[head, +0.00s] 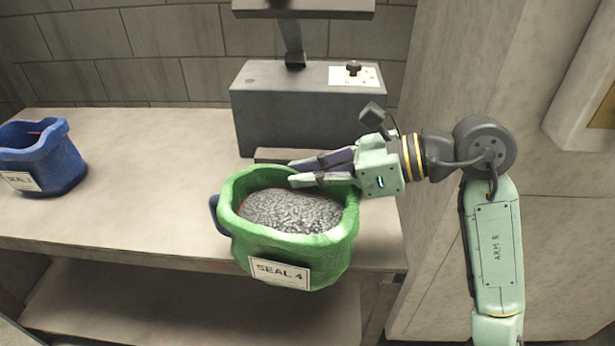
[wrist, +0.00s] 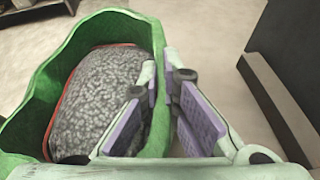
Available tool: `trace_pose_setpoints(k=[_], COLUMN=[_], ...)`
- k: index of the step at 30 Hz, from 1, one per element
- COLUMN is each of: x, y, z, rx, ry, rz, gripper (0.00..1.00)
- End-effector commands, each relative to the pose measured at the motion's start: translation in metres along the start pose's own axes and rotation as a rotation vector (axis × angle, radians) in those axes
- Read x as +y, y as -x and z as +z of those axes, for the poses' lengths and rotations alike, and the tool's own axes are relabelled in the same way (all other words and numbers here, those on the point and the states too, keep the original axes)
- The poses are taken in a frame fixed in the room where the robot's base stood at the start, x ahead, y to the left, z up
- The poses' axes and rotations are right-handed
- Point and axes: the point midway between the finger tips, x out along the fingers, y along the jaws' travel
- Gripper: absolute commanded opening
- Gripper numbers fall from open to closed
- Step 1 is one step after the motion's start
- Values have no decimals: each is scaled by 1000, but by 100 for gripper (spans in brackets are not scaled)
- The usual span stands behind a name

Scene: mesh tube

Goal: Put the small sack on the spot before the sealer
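A green open-topped sack (head: 336,248) labelled SEAL 4, filled with grey granules (head: 290,211), is in front of the grey sealer (head: 305,108). Its lower part overlaps the table's front edge, and it seems held clear of the table. My gripper (head: 290,173) comes from the right at its back rim. In the wrist view my gripper (wrist: 163,72) has one finger inside the sack (wrist: 90,28) and one outside, with the rim pinched between them. A smaller-looking blue sack (head: 60,168) with a SEAL label stands at the far left. The spot itself is not clearly visible.
The pale table (head: 130,205) is clear between the blue sack and the green one. Something blue (head: 216,214) shows behind the green sack, mostly hidden. A dark bar (head: 280,156) lies at the sealer's foot. A lower shelf (head: 150,305) is below.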

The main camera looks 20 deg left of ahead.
Motion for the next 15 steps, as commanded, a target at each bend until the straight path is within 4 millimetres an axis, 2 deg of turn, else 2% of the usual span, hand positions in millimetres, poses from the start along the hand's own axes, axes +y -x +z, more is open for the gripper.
trace_pose_setpoints(k=[15], x=[-52], y=[-6], z=[9], rx=[-4], ry=[-2], rz=[0], gripper=[0])
